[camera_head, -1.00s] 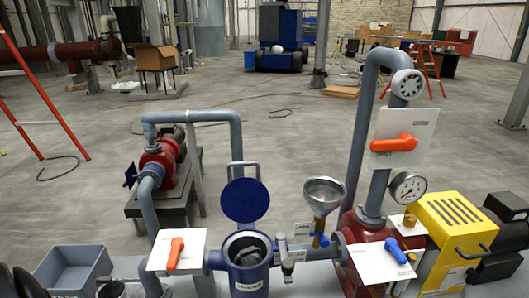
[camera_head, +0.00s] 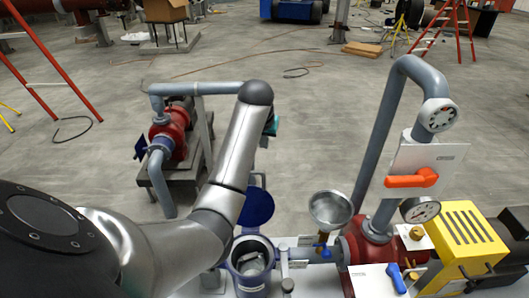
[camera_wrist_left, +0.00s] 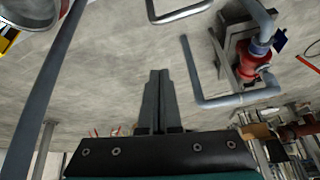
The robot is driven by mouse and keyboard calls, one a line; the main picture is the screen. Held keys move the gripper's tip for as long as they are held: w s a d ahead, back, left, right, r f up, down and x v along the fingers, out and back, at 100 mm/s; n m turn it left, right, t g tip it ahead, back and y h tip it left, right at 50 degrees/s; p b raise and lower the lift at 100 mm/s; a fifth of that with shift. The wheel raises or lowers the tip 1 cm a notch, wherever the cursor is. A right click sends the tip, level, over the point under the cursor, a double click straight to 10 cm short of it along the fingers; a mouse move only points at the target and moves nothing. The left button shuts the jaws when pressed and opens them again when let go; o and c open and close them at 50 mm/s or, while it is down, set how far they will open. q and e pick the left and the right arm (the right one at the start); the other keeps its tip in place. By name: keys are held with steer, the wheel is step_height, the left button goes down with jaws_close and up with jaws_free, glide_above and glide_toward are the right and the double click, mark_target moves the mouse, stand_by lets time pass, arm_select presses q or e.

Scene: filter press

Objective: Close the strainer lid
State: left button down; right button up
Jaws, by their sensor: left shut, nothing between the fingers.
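The strainer (camera_head: 250,286) is a blue cylindrical pot at the bottom middle of the head view, its mouth open with a grey interior. Its round blue lid (camera_head: 258,207) stands raised at the back of the rim, partly hidden by my left arm. My left gripper (camera_wrist_left: 158,74) is shut and empty in the wrist view, its fingers over bare floor. In the head view, my left wrist is beyond the lid and its fingers are hidden. A grey U-shaped bar (camera_wrist_left: 180,12), apparently the lid handle, shows ahead of the fingertips, apart from them. My right gripper is out of view.
A metal funnel (camera_head: 330,208) stands right of the strainer. Grey pipework with an orange-handled valve (camera_head: 412,179) and a gauge (camera_head: 420,209) rises farther right. A red pump (camera_head: 168,133) stands behind on the left.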

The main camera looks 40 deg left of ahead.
arm_select(q)
step_height(320, 180, down, 9)
steer(key=p, duration=0.1)
steer(key=shift+w+a+p, duration=0.25)
steer(key=shift+a+p, duration=0.1)
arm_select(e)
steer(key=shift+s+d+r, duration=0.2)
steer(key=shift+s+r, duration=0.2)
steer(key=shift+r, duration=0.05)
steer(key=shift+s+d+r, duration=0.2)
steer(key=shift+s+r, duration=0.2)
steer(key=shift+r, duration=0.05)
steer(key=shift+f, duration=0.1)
